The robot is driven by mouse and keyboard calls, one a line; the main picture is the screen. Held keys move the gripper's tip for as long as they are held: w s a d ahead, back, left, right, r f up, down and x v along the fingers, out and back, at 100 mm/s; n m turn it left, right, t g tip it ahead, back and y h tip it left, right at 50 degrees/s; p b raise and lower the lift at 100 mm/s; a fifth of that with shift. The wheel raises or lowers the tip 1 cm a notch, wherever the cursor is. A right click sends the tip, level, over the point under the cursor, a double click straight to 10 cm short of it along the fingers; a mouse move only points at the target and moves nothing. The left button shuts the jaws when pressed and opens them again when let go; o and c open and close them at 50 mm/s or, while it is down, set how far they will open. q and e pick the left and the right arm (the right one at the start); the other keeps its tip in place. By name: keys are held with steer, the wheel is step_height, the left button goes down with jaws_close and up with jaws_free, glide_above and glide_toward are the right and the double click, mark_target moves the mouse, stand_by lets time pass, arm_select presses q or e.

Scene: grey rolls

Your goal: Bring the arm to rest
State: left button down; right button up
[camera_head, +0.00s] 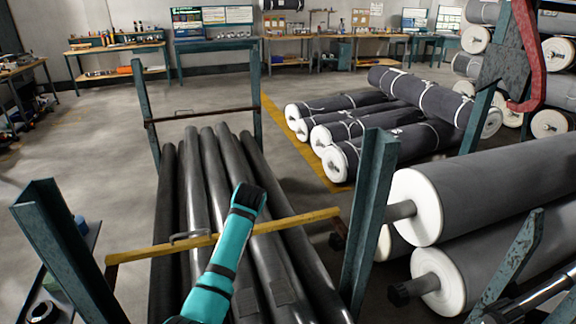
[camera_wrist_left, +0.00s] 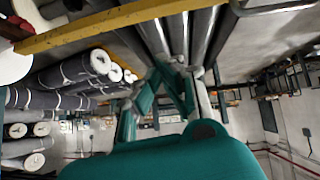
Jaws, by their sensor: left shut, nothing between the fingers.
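My left arm (camera_head: 225,258), teal with dark bands, reaches up from the bottom centre of the head view, over a bundle of long dark grey tubes (camera_head: 194,160). Its dark end joint (camera_head: 249,197) hides the part beyond it, so the gripper does not show clearly there. In the left wrist view my left gripper (camera_wrist_left: 172,72) shows its teal fingers close together, with nothing seen between them. The metallic tubes (camera_wrist_left: 180,35) show beyond the fingers. My right gripper is in neither view.
A yellow bar (camera_head: 285,223) crosses the tubes near the arm, between green steel posts (camera_head: 370,210). Large grey rolls with white ends (camera_head: 412,207) lie at the right. More rolls (camera_head: 350,130) lie behind. Workbenches line the back wall; floor (camera_head: 90,150) at left is clear.

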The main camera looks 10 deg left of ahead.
arm_select(q)
steer(key=s+d+f+m+g+h, duration=0.1)
steer(key=s+f+m, duration=0.1)
steer(key=s+f, duration=0.75)
steer(key=s+d+f+m+g+h, duration=0.15)
steer(key=s+f, duration=0.25)
steer(key=s, duration=1.1)
steer(key=s+d+r+m+g+h, duration=0.1)
steer(key=s+d+m, duration=0.2)
steer(key=s, duration=0.9)
steer(key=s+d+r+m+g+h, duration=0.1)
steer(key=s+d+m, duration=0.1)
steer(key=s, duration=1)
step_height(320, 180, down, 27)
steer(key=s+g, duration=0.1)
steer(key=g, duration=0.1)
steer(key=s+a+f, duration=0.2)
steer(key=s+f, duration=1.3)
steer(key=s, duration=0.1)
steer(key=shift+a+m+g, duration=0.35)
steer(key=shift+s+y, duration=0.1)
steer(key=shift+y, duration=0.15)
